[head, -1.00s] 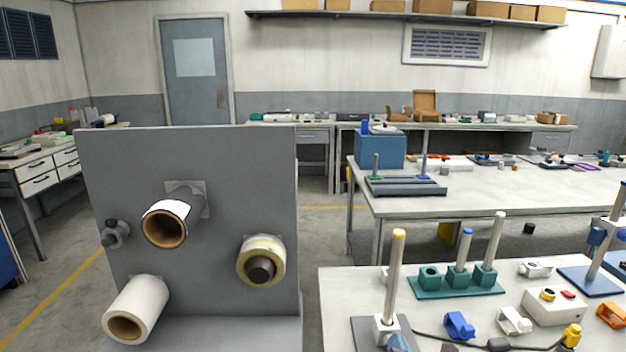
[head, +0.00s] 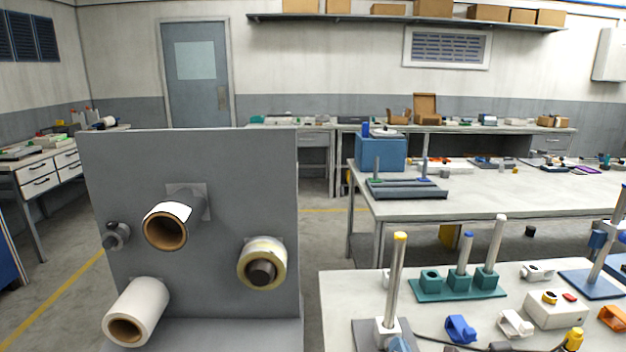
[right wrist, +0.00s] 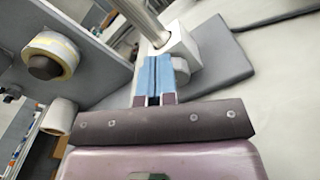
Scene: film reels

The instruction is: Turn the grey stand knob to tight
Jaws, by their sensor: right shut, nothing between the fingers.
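The grey stand has a grey base plate (head: 367,333), a white block (head: 387,330) and a leaning metal post (head: 395,280) with a yellow cap. Its plate (right wrist: 222,60) and white block (right wrist: 182,45) also show in the right wrist view. A small pale round part (right wrist: 181,93), which looks like the knob, shows beside my fingers, partly hidden by them. My right gripper (right wrist: 160,78) is shut and empty, its blue fingertips close to the block. I cannot tell whether they touch it. The fingertips (head: 399,344) just show at the bottom of the head view. My left gripper is not in view.
A grey upright panel (head: 235,170) with film rolls on pegs stands on the left. A dark cable runs nearby.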

